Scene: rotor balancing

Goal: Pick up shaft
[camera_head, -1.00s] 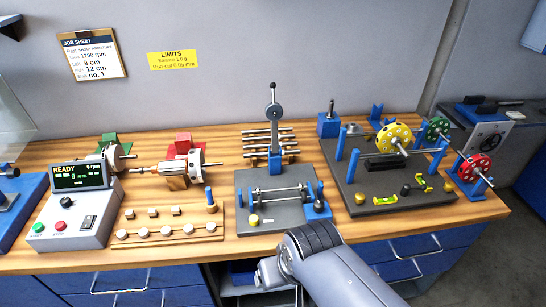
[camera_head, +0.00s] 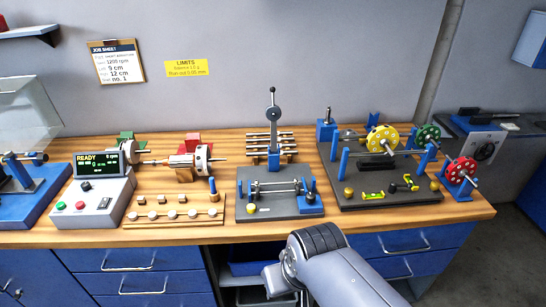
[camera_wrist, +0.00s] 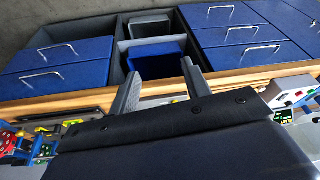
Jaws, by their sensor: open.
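Several steel shafts (camera_head: 264,150) lie across a rack behind the blue press on the bench. Shafts also carry the yellow disc (camera_head: 382,140), the green disc (camera_head: 427,135) and the red disc (camera_head: 462,172). I cannot tell which shaft the task names. My gripper (camera_wrist: 160,66) shows in the wrist view, open, with nothing between its fingers.
The control box (camera_head: 97,197) reading READY stands at the left, beside a wooden board (camera_head: 173,222) of weights. A lathe-like chuck (camera_head: 203,159) stands behind the board. The dark plate (camera_head: 355,195) fills the right. Blue drawers (camera_head: 146,282) and an open shelf lie below the bench.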

